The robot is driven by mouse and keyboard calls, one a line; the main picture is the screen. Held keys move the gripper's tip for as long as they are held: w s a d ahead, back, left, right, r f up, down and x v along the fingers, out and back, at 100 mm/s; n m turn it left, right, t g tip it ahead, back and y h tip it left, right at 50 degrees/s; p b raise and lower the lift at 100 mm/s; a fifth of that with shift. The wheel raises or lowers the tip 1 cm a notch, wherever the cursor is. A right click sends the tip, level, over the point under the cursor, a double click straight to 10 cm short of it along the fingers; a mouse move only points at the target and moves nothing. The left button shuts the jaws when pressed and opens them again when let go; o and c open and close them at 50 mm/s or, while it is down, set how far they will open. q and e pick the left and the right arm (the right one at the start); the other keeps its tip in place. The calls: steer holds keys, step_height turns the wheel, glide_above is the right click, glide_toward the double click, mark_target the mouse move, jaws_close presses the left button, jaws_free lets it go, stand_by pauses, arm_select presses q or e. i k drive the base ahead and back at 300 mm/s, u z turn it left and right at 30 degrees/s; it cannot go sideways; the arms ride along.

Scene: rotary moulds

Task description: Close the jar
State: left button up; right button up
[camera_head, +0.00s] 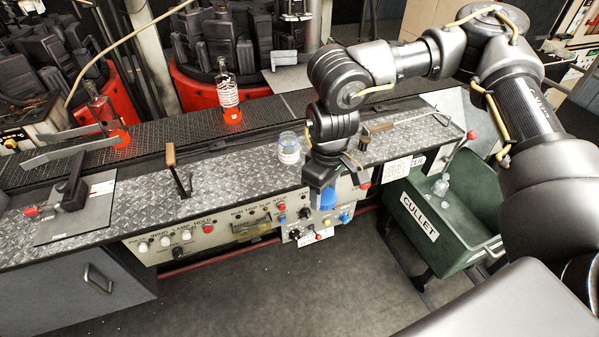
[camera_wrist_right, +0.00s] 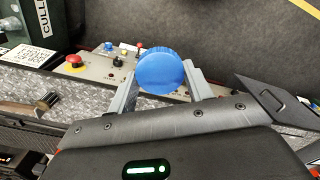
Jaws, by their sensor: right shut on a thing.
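A clear glass jar (camera_head: 289,150) with a pale label stands upright on the tread-plate bench, its top uncovered. My right gripper (camera_head: 322,203) is in front of the bench edge, to the right of the jar and nearer to me. It is shut on a round blue lid (camera_wrist_right: 161,71), which sits between the two grey fingers in the wrist view. In the head view the lid (camera_head: 328,198) is partly hidden by the gripper. The lid is apart from the jar. My left gripper is not in view.
A control panel (camera_head: 215,232) with knobs runs along the front. A green cullet bin (camera_head: 462,262) is at right. Bottles with glowing bases (camera_head: 229,95) stand on the conveyor behind.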

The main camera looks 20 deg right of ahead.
mark_target(288, 144)
steer(key=k, duration=0.45)
steer(key=z, duration=1.65)
steer(key=i, duration=2.25)
steer(key=u, duration=2.85)
